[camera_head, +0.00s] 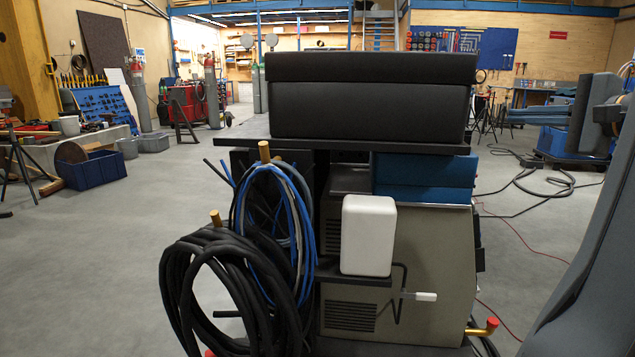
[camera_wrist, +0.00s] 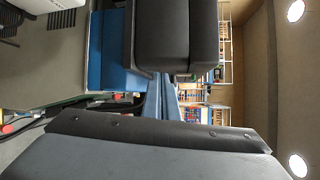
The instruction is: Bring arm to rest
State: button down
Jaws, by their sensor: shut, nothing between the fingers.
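My gripper (camera_head: 509,115) is at the right of the head view, its narrow blue-grey fingers pointing left from a broad dark plate. The fingers look together, with nothing between them. In the wrist view my gripper (camera_wrist: 163,82) rises from the large grey body along the bottom edge. It is held up in the air, to the right of the black padded box (camera_head: 370,98) on the cart. No contact with the box shows. A link of my arm fills the lower right of the head view.
A grey machine (camera_head: 430,270) on the cart carries a white box (camera_head: 368,235). A blue-and-white hose coil (camera_head: 240,215) and a black hose coil (camera_head: 172,290) hang on brass-coloured pegs at left. A bent bar with a white grip juts forward. Floor at left is open; cables lie at right.

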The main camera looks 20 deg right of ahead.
jog(key=w+a+f+n+g+y, duration=0.1)
jog(key=a+f+n+g+y, duration=0.2)
jog(key=a, duration=0.6)
jog(key=w+a+f+n+g+y, duration=0.1)
jog(key=w+a+f+n+g, duration=0.15)
jog(key=a+f, duration=0.5)
jog(key=w+a+f+n+g+y, duration=0.1)
jog(key=a+f+n+g+y, duration=0.15)
jog(key=a, duration=0.85)
jog(key=s+a+f+n+g+h, duration=0.35)
jog(key=s+a+f+n, duration=0.35)
jog(key=s+a, duration=0.25)
jog(key=s+a+f+n+g+h, duration=0.3)
jog(key=s+a+f+n+g, duration=0.2)
jog(key=s+a+f+n, duration=0.4)
jog(key=d+r+m+p, duration=0.2)
jog(key=d+r+p, duration=0.2)
jog(key=p, duration=0.6)
jog(key=d+r+m+h+p, duration=0.1)
jog(key=d+r+p, duration=0.3)
jog(key=r+p, duration=0.4)
jog(key=shift+w+d+r+m+p, duration=0.3)
jog(key=shift+m+p, duration=0.4)
jog(key=shift+p, duration=0.25)
jog(key=shift+d, duration=0.1)
